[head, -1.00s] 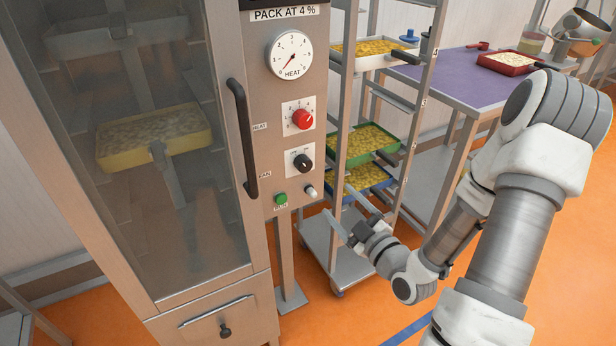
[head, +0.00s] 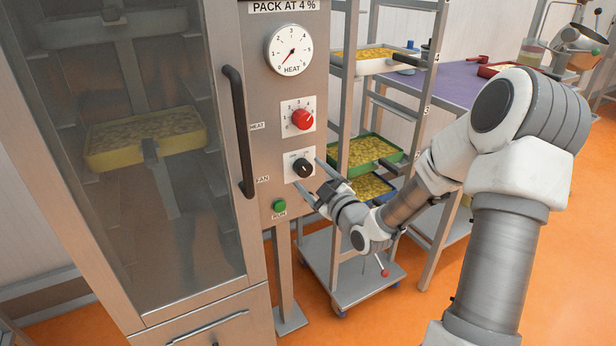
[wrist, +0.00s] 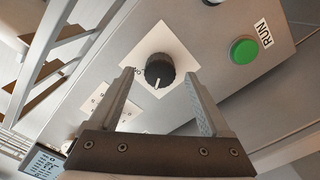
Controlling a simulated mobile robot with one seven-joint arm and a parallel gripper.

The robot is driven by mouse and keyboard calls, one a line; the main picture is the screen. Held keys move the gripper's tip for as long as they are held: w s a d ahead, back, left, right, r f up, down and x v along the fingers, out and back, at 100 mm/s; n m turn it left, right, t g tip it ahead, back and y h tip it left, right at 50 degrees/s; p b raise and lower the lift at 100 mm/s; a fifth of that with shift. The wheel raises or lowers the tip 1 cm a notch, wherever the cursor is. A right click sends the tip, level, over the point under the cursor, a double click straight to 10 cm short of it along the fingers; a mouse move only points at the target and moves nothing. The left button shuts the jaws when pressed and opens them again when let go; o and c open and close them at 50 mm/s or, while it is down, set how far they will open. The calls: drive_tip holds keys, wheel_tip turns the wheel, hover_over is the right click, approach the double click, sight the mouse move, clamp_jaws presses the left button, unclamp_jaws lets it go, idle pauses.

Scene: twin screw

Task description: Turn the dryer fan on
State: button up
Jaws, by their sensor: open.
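The fan knob (head: 303,168) is a black dial on a white plate on the dryer's control panel, beside the FAN label (head: 263,179). In the wrist view the black knob (wrist: 160,70) shows a white pointer line directed toward the gripper's palm. My gripper (head: 308,177) is open at the panel, with one finger on each side of the knob. In the wrist view my gripper (wrist: 163,95) has the knob between its fingertips, with gaps on both sides. I cannot tell how deep the fingertips reach around it.
A red heat knob (head: 302,119) sits above and a green RUN button (head: 279,206) below. The dryer door handle (head: 239,130) stands out on the left. A tray rack (head: 426,90) stands close on the right.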

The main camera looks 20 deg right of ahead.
drive_tip(key=shift+x, duration=0.95)
clamp_jaws()
drive_tip(key=shift+m, duration=0.4)
drive_tip(key=m, duration=0.5)
drive_tip(key=shift+s+m+p, duration=0.1)
drive_tip(key=shift+m+p, duration=0.2)
drive_tip(key=m+p, duration=0.1)
drive_tip(key=m, duration=0.4)
drive_tip(key=shift+a+m, duration=0.1)
drive_tip(key=shift+m, duration=0.2)
drive_tip(key=shift+p, duration=0.3)
